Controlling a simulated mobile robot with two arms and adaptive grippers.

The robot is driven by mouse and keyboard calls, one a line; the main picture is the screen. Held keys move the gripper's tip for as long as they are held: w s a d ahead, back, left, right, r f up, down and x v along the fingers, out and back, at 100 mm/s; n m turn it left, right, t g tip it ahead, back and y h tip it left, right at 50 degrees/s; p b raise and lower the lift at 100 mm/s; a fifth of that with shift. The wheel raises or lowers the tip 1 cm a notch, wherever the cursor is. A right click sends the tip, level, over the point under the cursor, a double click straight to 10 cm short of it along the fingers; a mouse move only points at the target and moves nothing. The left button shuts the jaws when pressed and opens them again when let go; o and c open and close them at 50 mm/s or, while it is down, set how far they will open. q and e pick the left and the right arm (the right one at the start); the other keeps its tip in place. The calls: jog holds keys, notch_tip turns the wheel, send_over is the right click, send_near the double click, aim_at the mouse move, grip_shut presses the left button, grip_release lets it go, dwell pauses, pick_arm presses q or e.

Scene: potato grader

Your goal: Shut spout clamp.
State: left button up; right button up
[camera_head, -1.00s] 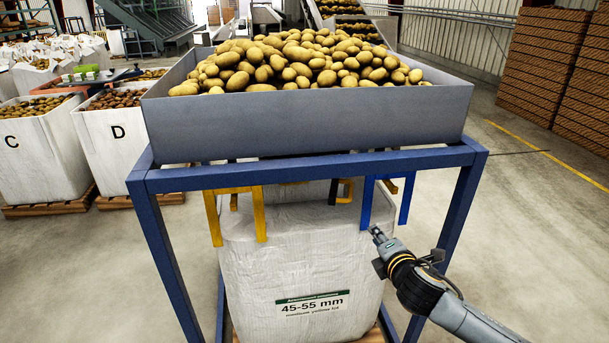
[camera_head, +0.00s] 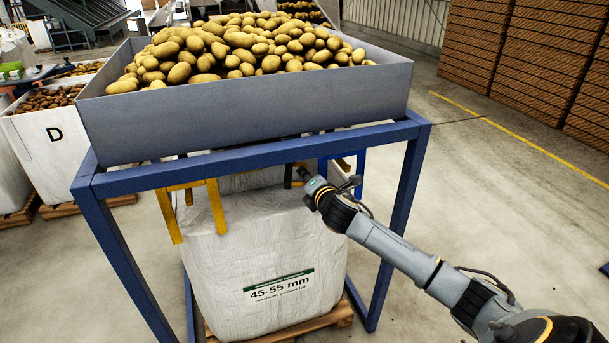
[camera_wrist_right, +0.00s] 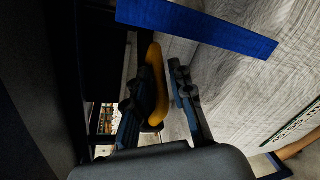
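My right gripper (camera_head: 308,178) reaches in under the blue frame, at the top back of the white bag (camera_head: 265,225) marked 45-55 mm. In the right wrist view my right gripper (camera_wrist_right: 159,103) has its two dark fingers apart. A yellow-orange handle (camera_wrist_right: 157,82), which looks like the clamp's lever, lies between them. It is close to the left finger, with a gap to the right one; I cannot tell if it touches. In the head view the gripper hides most of the clamp area; a dark bar (camera_head: 289,174) shows beside the fingertips. My left gripper is out of view.
The blue frame (camera_head: 270,174) carries a grey hopper (camera_head: 250,120) heaped with potatoes (camera_head: 235,50). Yellow hooks (camera_head: 217,205) hang at left; a blue hook (camera_head: 359,174) hangs close to my right wrist and crosses the wrist view (camera_wrist_right: 200,28). Floor at right is open.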

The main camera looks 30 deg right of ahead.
jog(key=shift+x, duration=0.95)
grip_shut()
jog(key=shift+a, duration=0.15)
